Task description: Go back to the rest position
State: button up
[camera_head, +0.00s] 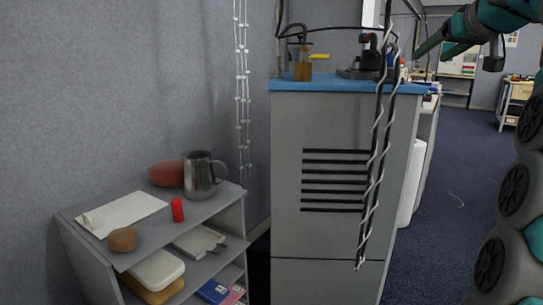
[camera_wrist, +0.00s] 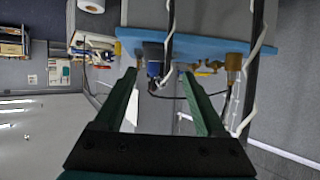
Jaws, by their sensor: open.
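My gripper (camera_wrist: 158,76) shows in the wrist view with its two green fingers apart and nothing between them. The wrist picture is upside down. Beyond the fingers is the blue top (camera_wrist: 205,50) of a grey cabinet, with a brass-coloured item (camera_wrist: 233,66) and a dark and blue device (camera_wrist: 154,60) on it. In the head view my teal arm reaches in at the upper right, raised above the floor. I cannot clearly make out the fingers there.
A grey cabinet (camera_head: 340,230) with a blue top (camera_head: 330,87) stands in the middle. Dark bars wrapped in white cable hang before it. A low grey shelf (camera_head: 215,210) at left holds a metal pitcher (camera_head: 201,176) and a red cylinder (camera_head: 177,210). Open blue floor (camera_head: 450,190) lies at right.

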jog(key=s+a+f+g+y, duration=0.1)
jog(key=s+a+f+g, duration=0.25)
jog(key=a+f, duration=0.4)
jog(key=s+a+f+g, duration=0.2)
jog(key=s+a+f, duration=0.25)
jog(key=f, duration=0.65)
jog(key=s+a+f+g+y, duration=0.15)
jog(key=s+a+f, duration=0.3)
jog(key=f, duration=0.45)
jog(key=s+a+f+g+h, duration=0.1)
jog(key=s+f+g, duration=0.3)
jog(key=s+f, duration=0.8)
jog(key=s+a+f+g+h, duration=0.2)
jog(key=s+f, duration=1)
jog(key=s, duration=0.6)
jog(key=shift+s+a+g, duration=0.15)
jog(key=shift+a+g, duration=0.25)
jog(key=shift+g, duration=0.5)
jog(key=shift+r, duration=0.1)
